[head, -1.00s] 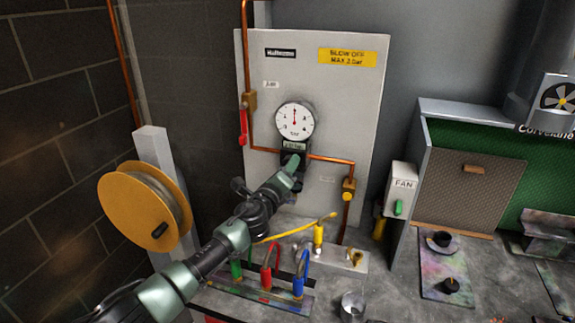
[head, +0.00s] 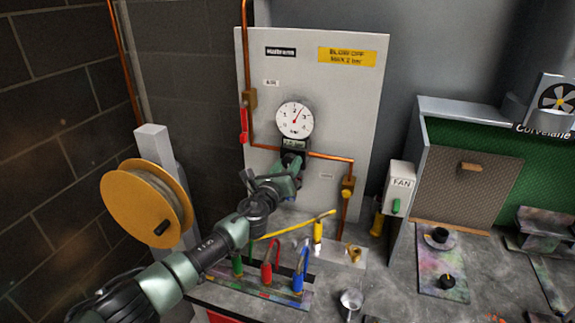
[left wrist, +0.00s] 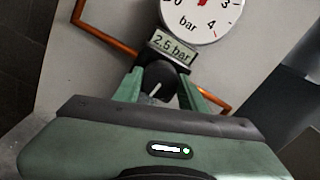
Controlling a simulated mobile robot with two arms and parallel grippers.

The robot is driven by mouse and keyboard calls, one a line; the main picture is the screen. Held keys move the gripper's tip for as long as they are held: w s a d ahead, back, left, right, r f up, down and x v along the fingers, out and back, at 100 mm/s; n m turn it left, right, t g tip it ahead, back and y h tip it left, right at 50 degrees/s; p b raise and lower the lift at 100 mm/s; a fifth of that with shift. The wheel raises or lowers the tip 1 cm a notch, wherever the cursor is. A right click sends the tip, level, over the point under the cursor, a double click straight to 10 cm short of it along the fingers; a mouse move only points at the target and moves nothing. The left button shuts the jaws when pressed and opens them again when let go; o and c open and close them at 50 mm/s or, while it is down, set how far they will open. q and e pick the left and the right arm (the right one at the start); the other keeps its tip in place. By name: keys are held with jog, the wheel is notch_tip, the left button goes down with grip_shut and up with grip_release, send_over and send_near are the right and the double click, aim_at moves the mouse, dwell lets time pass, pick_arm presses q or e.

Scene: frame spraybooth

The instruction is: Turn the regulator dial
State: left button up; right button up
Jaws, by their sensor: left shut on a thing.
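The regulator dial (left wrist: 158,82) is a dark round knob with a pale mark, below a small display (left wrist: 173,46) that reads 2.5 bar. My left gripper (left wrist: 165,88) is shut on the dial, one green finger on each side of it. In the head view my left gripper (head: 291,163) covers most of the dial. The white pressure gauge (head: 294,120) sits above it on the pale panel (head: 350,110), its red needle pointing up and a little right. The gauge's lower part also shows in the left wrist view (left wrist: 203,14). My right gripper is not in view.
A copper pipe (head: 330,157) runs across the panel, with a red lever (head: 243,125) at left. A yellow sign (head: 347,57) reads blow off, max 2 bar. Coloured hoses (head: 267,272), a metal cup (head: 351,302) and a fan switch (head: 397,205) are nearby. An orange reel (head: 140,205) stands left.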

pick_arm(q)
jog(key=shift+s+f, duration=0.1)
jog(key=shift+f, duration=0.2)
jog(key=o, duration=1.1)
jog(key=shift+o, duration=1.3)
jog(key=shift+r, duration=0.15)
jog(key=shift+r, duration=0.1)
jog(key=shift+s+a, duration=0.15)
jog(key=shift+s, duration=0.15)
jog(key=v, duration=0.7)
jog(key=shift+p, duration=0.45)
